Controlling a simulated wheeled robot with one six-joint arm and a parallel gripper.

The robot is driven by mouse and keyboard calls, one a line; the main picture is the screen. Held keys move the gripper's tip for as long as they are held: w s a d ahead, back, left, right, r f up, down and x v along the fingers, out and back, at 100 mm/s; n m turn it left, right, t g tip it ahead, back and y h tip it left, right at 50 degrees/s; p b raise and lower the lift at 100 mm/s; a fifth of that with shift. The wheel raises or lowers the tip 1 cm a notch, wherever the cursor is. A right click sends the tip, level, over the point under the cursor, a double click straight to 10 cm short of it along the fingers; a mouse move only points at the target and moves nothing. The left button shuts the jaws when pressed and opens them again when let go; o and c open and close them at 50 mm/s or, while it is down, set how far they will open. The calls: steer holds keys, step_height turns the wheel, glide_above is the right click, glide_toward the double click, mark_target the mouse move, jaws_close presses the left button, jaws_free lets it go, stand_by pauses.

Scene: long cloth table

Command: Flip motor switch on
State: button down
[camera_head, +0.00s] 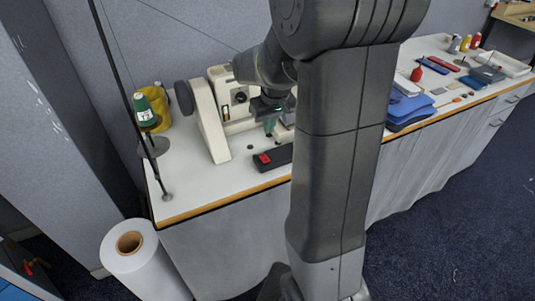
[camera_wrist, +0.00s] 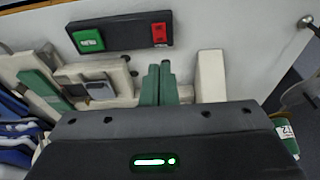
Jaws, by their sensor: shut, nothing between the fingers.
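The motor switch is a dark box (camera_head: 272,158) at the table's front edge, below the cream sewing machine (camera_head: 207,120). Its red button (camera_head: 263,158) shows in the head view, while my arm hides the box's right end. In the wrist view the whole box (camera_wrist: 122,36) shows near the top, with a green button (camera_wrist: 88,40) at left and a red button (camera_wrist: 160,33) at right. My gripper (camera_head: 270,128) is over the machine's bed area, behind the switch. In the wrist view its green fingers (camera_wrist: 158,82) are together and empty, apart from the box.
The machine's upright cream parts stand close around my gripper. A green thread cone (camera_head: 145,107) and a yellow container (camera_head: 158,118) stand at the back left. Blue folded cloth (camera_head: 408,108) lies to the right. A white roll (camera_head: 140,262) stands on the floor.

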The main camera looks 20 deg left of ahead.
mark_target(266, 160)
steer(key=x, duration=0.8)
steer(key=d+x, duration=0.1)
steer(key=x, duration=0.3)
steer(key=shift+s+f+p, duration=0.25)
steer(key=shift+s+p, duration=0.1)
steer(key=shift+p, duration=0.05)
steer(key=shift+f, duration=0.45)
steer(key=shift+s+d+f+b, duration=0.1)
steer(key=shift+f+b, duration=0.3)
steer(key=shift+b, duration=0.15)
steer(key=shift+r, duration=0.1)
steer(key=shift+w+a+r+p, duration=0.3)
steer(key=shift+w+a+r, duration=0.15)
steer(key=shift+a, duration=0.1)
